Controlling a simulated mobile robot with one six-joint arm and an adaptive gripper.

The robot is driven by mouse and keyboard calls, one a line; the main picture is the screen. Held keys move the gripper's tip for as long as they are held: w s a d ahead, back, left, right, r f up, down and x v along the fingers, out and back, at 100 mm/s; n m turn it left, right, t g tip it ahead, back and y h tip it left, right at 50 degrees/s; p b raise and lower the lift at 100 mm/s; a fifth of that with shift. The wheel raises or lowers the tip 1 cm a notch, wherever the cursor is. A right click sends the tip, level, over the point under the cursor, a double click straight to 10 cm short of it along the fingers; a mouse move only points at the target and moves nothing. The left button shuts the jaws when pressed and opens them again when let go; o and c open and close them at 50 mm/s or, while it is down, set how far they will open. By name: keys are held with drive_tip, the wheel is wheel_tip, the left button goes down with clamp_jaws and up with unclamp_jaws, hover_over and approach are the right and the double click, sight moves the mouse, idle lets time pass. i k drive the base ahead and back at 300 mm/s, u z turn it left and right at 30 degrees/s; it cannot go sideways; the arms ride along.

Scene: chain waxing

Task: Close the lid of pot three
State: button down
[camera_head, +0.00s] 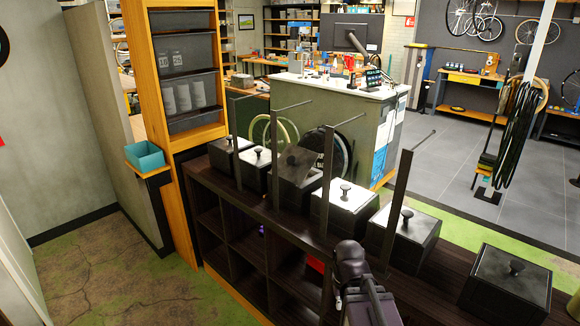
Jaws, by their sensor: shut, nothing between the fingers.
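Several dark square pots stand in a row on the dark shelf unit (190,175). The third pot from the left (290,194) has its lid (297,160) tilted up, with the pot's front below it. No number on the pots is readable. The other pots in the row have flat lids with round knobs, such as the fourth pot (341,208) and the fifth pot (402,236). My gripper (350,252) is dark and shut, with nothing visible in it. In the picture it is below the fourth pot, apart from the raised lid.
Thin upright posts (327,190) with rods on top rise along the shelf front, between my gripper and the pots. A sixth pot (508,284) sits at the far right. Bare shelf top (452,262) shows between it and the fifth. A wooden rack (160,100) stands at the left.

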sight(295, 162)
drive_tip(key=z, duration=0.15)
drive_tip(key=k, duration=0.65)
drive_tip(key=u, duration=1.35)
drive_tip(key=i, duration=1.5)
